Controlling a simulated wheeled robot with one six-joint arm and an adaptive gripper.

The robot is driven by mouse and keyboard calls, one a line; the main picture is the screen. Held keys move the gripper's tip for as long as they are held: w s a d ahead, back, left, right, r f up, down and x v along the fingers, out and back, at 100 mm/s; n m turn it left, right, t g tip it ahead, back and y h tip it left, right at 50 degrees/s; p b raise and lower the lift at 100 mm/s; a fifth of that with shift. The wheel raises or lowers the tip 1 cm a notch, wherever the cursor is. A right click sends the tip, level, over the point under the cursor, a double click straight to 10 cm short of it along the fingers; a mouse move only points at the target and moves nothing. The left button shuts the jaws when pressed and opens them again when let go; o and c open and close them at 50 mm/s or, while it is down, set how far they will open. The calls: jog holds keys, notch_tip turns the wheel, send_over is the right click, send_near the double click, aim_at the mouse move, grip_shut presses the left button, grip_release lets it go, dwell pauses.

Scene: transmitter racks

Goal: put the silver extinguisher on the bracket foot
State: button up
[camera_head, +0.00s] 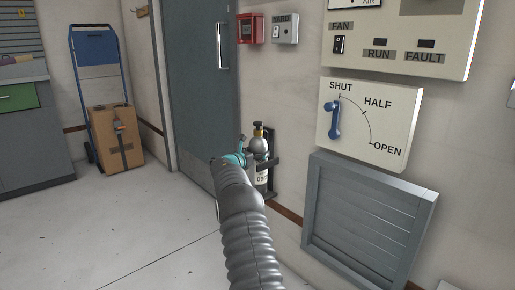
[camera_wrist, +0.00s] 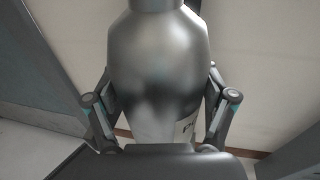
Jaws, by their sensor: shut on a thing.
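The silver extinguisher (camera_head: 260,146) stands upright beside the door, with a dark valve and yellow top and a white label on its lower body. In the wrist view its silver body (camera_wrist: 160,50) fills the middle, with part of the label below. My gripper (camera_head: 245,160) is shut on the extinguisher, with one finger on each side of it in the wrist view. The dark bracket (camera_head: 273,163) is on the wall right behind and beside the extinguisher. Its foot is mostly hidden by my arm and the extinguisher, so I cannot tell whether they touch.
A grey door (camera_head: 195,90) is to the left of the bracket. A louvred vent (camera_head: 368,222) and a damper lever panel (camera_head: 368,125) are on the wall to the right. A blue hand truck (camera_head: 95,75) with a cardboard box (camera_head: 116,140) stands far left. The floor between is clear.

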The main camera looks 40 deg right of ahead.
jog(key=shift+d, duration=0.2)
jog(key=shift+f, duration=0.15)
jog(key=o, duration=1.7)
jog(key=shift+f, duration=0.25)
jog(key=shift+a+r, duration=0.1)
jog(key=shift+r, duration=0.05)
jog(key=v, duration=1.2)
